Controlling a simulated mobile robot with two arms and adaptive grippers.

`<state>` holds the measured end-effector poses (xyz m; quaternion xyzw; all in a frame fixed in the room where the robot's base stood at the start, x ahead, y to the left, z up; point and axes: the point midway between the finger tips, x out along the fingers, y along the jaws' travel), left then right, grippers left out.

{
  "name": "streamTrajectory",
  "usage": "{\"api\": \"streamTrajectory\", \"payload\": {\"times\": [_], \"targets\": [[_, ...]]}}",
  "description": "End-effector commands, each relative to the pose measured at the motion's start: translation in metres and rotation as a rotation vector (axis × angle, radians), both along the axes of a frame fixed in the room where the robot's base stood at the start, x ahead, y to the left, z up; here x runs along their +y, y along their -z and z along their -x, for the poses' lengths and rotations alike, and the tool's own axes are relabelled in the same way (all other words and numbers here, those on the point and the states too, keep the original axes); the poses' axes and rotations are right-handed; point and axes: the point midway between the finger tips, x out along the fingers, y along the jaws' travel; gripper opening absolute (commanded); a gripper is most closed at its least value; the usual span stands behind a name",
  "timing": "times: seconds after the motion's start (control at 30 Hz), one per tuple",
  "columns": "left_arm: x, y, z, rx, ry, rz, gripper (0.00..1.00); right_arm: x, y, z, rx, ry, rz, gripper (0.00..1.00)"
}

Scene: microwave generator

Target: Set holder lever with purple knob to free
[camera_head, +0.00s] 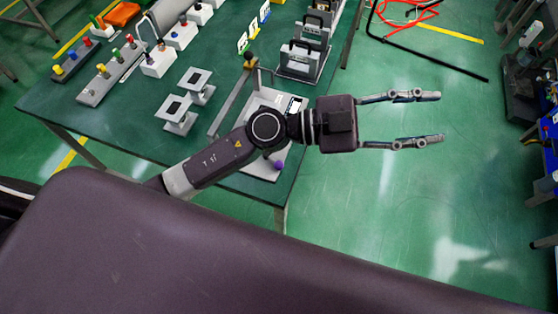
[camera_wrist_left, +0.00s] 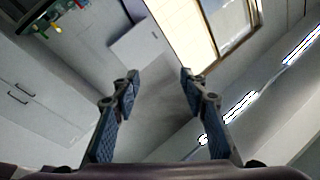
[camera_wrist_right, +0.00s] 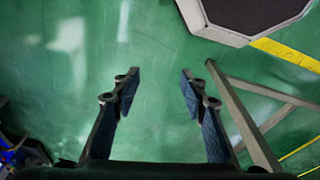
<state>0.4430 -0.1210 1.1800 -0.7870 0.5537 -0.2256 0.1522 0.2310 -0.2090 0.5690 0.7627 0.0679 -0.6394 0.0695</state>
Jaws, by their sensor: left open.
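The purple knob (camera_head: 279,165) shows just below my left forearm, near the table's front right edge. It sits over a pale holder plate (camera_head: 257,170); my arm crosses above this plate and hides its middle, so the lever's shaft and setting cannot be told. My left gripper (camera_head: 425,118) is open and empty, pointing right, out past the table edge over the floor and well right of the knob. It also shows open in the left wrist view (camera_wrist_left: 160,78). My right gripper (camera_wrist_right: 160,86) is open and empty over green floor, outside the head view.
The green table (camera_head: 125,120) holds two small white stands (camera_head: 180,113), a grey strip with coloured knobs (camera_head: 100,82) and grey upright devices (camera_head: 300,60). A dark knob (camera_head: 248,57) stands behind the holder. A grey frame (camera_wrist_right: 240,115) stands beside my right gripper.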

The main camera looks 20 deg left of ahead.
Motion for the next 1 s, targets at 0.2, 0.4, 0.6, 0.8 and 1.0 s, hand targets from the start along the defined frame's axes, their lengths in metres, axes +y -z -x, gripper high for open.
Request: {"api": "streamTrajectory", "payload": {"times": [0.2, 0.4, 0.6, 0.8, 1.0], "targets": [[-0.005, 0.121, 0.034, 0.072, 0.271, -0.497, 0.40, -0.007, 0.048, 0.043, 0.033, -0.007, 0.005, 0.40], [0.080, 0.231, 0.021, 0.256, 0.287, -1.040, 0.40, -0.015, 0.081, 0.086, 0.058, -0.013, 0.009, 0.40], [0.197, 0.276, -0.013, 0.457, 0.101, -1.477, 0.40, -0.022, 0.101, 0.124, 0.075, -0.017, 0.012, 0.40], [0.255, 0.280, -0.028, 0.558, -0.037, -1.654, 0.40, -0.026, 0.107, 0.140, 0.082, -0.019, 0.013, 0.40], [0.261, 0.298, -0.027, 0.573, -0.049, -1.670, 0.40, -0.026, 0.101, 0.141, 0.081, -0.020, 0.013, 0.40]]}}
